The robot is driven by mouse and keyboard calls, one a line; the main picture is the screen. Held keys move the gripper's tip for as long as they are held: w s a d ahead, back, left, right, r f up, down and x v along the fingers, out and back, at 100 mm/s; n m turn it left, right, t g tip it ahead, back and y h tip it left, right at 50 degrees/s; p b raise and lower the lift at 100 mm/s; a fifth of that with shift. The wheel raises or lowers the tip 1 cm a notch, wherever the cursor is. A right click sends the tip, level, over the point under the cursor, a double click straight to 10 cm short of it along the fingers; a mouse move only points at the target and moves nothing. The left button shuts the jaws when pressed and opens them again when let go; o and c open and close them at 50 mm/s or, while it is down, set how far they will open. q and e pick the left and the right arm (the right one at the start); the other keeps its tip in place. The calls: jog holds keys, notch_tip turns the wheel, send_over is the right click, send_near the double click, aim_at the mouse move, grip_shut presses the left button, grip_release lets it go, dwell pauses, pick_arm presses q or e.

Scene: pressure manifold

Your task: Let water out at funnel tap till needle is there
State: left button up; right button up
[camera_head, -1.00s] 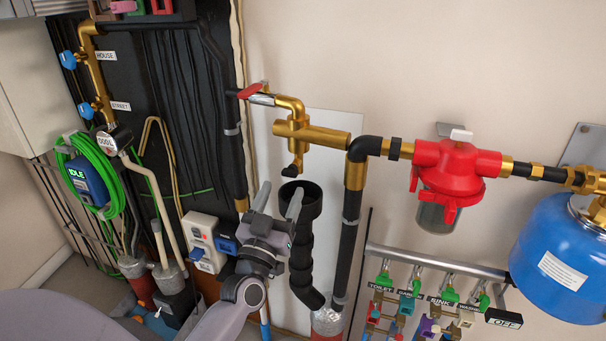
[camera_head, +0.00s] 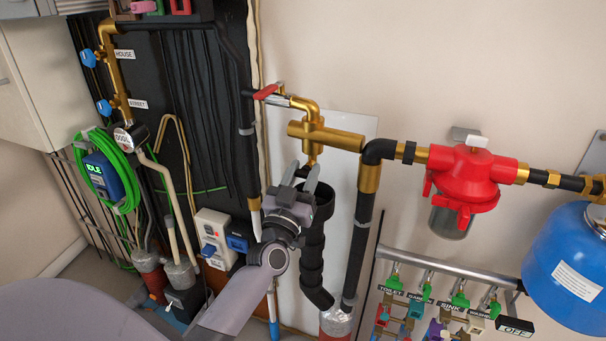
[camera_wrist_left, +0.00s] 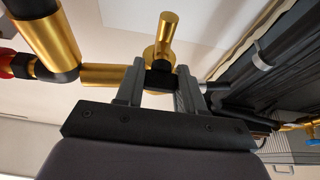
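The funnel tap is a brass fitting (camera_head: 312,135) at upper centre, its outlet pointing down over the black funnel (camera_head: 325,200). Its small black handle (camera_wrist_left: 160,77) shows in the left wrist view, under a brass stub. My left gripper (camera_head: 303,173) is just below the fitting, at the funnel's mouth, and hides part of both. Its two fingers also show in the left wrist view (camera_wrist_left: 158,88), standing apart on either side of the black handle. I cannot tell whether they touch it. A small round dial (camera_head: 124,139) is at left; no needle can be made out. My right gripper is out of view.
A red-handled valve (camera_head: 266,92) is just above left of the fitting. A red filter housing (camera_head: 464,180) and a blue tank (camera_head: 572,262) are to the right. Labelled taps on a rail (camera_head: 440,270) sit lower right. Black pipes crowd the left.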

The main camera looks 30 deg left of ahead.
pick_arm(q)
jog(key=shift+r+n+g+y+p, duration=0.1)
jog(key=shift+n+g+y+p, duration=0.2)
jog(key=shift+n+y+p, duration=1.1)
jog(key=shift+c, duration=0.2)
jog(key=n, duration=0.3)
jog(key=shift+g+y, duration=0.3)
jog(key=shift+g, duration=0.1)
jog(key=shift+f+n, duration=0.2)
jog(key=shift+n, duration=0.2)
jog(key=o, duration=1)
